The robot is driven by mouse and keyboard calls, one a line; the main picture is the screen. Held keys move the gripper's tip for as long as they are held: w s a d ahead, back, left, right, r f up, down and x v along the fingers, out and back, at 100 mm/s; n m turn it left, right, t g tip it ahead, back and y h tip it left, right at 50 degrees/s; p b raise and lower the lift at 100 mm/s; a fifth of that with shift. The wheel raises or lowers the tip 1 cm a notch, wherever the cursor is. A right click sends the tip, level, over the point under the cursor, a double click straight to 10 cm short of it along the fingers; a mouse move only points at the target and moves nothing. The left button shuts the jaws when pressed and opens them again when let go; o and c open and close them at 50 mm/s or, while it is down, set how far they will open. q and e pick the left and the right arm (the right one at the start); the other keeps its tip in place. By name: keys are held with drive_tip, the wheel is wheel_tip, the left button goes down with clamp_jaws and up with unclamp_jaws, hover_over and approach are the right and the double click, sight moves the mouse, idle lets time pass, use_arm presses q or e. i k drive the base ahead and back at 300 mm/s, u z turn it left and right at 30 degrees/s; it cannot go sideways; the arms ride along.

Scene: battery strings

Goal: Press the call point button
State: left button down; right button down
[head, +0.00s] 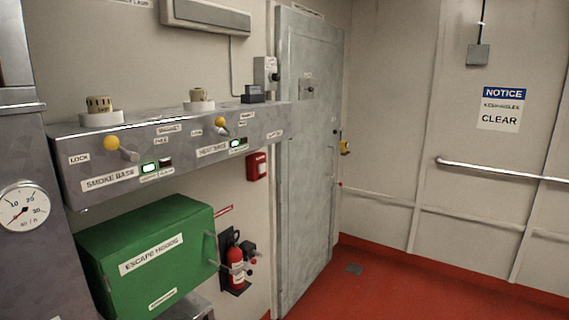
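A small red box (257,166), which looks like the call point, is fixed on the pale wall below the right end of the metal shelf panel and left of the grey door. It is small in the head view, and I cannot make out its button or its lettering. Neither of my grippers shows in the head view.
A metal panel (225,137) with yellow-knobbed levers juts from the wall. Below it are a green escape hoods box (150,255) and a red fire extinguisher (236,268). A gauge (23,206) is at left. The grey door (308,160) is shut. Red floor (400,290) is clear at right.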

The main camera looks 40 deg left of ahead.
sight(261, 167)
drive_tip(key=u, duration=0.35)
drive_tip(key=i, duration=1.8)
drive_tip(key=u, duration=1.95)
drive_tip(key=i, duration=0.9)
drive_tip(key=u, duration=0.85)
